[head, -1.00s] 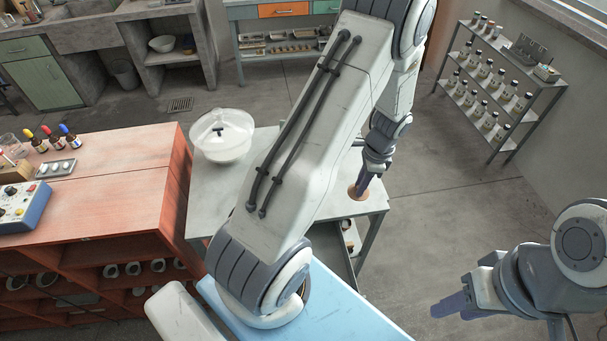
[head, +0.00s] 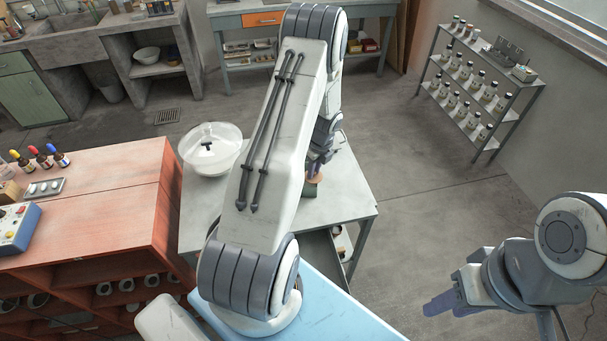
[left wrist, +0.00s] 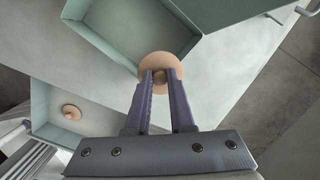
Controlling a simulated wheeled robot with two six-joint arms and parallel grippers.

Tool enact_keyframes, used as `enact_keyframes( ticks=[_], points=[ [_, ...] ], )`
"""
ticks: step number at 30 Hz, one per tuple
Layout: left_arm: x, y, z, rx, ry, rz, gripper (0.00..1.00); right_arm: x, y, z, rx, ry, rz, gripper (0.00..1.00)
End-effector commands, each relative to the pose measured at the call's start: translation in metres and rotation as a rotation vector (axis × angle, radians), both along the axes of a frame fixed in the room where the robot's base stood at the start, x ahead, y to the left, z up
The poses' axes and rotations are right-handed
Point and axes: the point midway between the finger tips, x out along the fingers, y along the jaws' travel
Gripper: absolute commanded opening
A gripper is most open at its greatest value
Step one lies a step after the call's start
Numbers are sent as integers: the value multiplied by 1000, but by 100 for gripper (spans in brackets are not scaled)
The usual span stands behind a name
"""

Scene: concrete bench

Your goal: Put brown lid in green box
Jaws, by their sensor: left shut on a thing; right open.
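The brown lid (left wrist: 160,68) is a round disc with a knob, held by my left gripper (left wrist: 160,76). In the left wrist view it overlaps the near corner of a pale green box (left wrist: 98,42), whose inside looks empty where it shows. In the head view the lid (head: 316,177) is at my left gripper (head: 317,170), just above the green box (head: 310,189), which is mostly hidden behind my left arm. I cannot tell if the lid touches the box. My right gripper (head: 442,303) is open and empty, low at the right, away from the table.
The grey table (head: 350,200) also bears a clear lidded bowl (head: 208,162) at the left. In the left wrist view a second pale green container (left wrist: 45,100) holds a similar tan knobbed piece (left wrist: 71,112). A red-orange bench (head: 110,205) stands left; a bottle rack (head: 475,90) stands far right.

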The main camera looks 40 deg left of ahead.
Motion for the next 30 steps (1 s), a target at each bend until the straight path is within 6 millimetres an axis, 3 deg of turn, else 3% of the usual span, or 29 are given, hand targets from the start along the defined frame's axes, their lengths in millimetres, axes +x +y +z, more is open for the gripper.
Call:
enact_keyframes(
  ticks=[3,8,18,30],
  points=[
    [-1,22,-11,-1,1,3,0,0,0,11,0,0,-1,42],
    [0,36,-21,0,-1,1,0,0,0,14,0,0,-1,42],
    [-1,37,-59,-1,1,0,0,0,0,25,0,0,1,42],
    [0,37,-67,0,-1,1,0,0,0,21,0,0,1,42]
  ],
)
